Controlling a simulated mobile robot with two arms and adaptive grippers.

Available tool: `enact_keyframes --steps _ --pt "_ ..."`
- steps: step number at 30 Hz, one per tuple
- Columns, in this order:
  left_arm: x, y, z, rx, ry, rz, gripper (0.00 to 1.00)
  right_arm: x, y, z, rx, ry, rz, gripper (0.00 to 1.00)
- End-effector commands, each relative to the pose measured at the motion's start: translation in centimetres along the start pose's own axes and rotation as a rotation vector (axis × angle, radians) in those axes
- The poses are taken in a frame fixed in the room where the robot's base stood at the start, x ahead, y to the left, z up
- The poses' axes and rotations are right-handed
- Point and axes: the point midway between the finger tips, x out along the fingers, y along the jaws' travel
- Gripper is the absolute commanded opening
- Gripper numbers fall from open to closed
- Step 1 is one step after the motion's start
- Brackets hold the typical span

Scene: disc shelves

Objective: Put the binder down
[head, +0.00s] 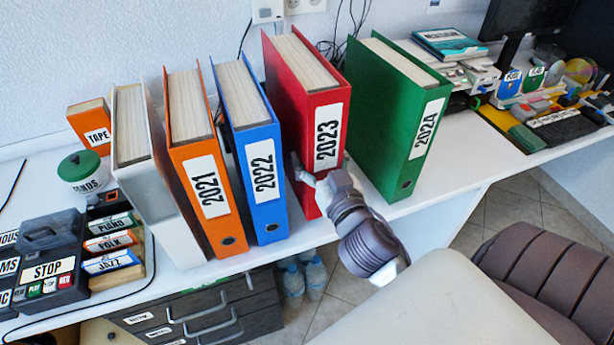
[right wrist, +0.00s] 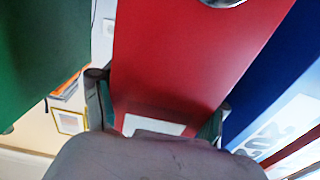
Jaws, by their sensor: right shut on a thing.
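The red binder (head: 305,105) labelled 2023 stands upright in the row, between the blue binder (head: 258,150) labelled 2022 and the green binder (head: 405,130) labelled 2024. My right gripper (head: 318,178) is shut on the spine of the red binder, below its label. In the right wrist view, the red binder (right wrist: 195,50) fills the middle, with a finger on each side. The binder's lower end is partly hidden by my gripper, and I cannot tell whether it rests on the white shelf (head: 435,200). My left gripper is not in view.
An orange binder (head: 200,160) labelled 2021 and a white binder (head: 150,170) stand left of the blue one. A narrow gap separates red from blue. More room lies between red and green. A brown chair (head: 550,270) stands at the lower right.

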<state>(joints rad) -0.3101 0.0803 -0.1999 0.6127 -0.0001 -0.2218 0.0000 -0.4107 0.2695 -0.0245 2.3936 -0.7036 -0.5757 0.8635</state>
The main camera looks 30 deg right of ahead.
Motion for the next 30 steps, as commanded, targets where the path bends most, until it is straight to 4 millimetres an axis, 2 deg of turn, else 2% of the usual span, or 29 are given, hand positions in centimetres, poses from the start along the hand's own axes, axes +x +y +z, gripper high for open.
enact_keyframes --steps 3,7,16,28,29,30 --pt "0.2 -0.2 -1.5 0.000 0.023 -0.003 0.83 0.5 -1.2 0.5 0.001 0.008 0.000 0.03" --pt "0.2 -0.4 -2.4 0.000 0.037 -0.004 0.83 0.6 -1.8 0.9 0.000 0.009 0.000 0.03" --pt "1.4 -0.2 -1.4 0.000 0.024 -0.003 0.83 0.5 -1.8 4.6 -0.002 0.006 -0.001 0.03" --pt "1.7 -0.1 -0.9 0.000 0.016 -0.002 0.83 0.5 -1.8 5.1 0.000 0.007 0.000 0.03" --pt "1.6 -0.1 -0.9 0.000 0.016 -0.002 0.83 0.5 -1.7 5.3 0.000 0.000 0.001 0.77" --pt "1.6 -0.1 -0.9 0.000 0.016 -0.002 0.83 0.5 -1.7 5.3 0.000 0.000 0.001 0.83"
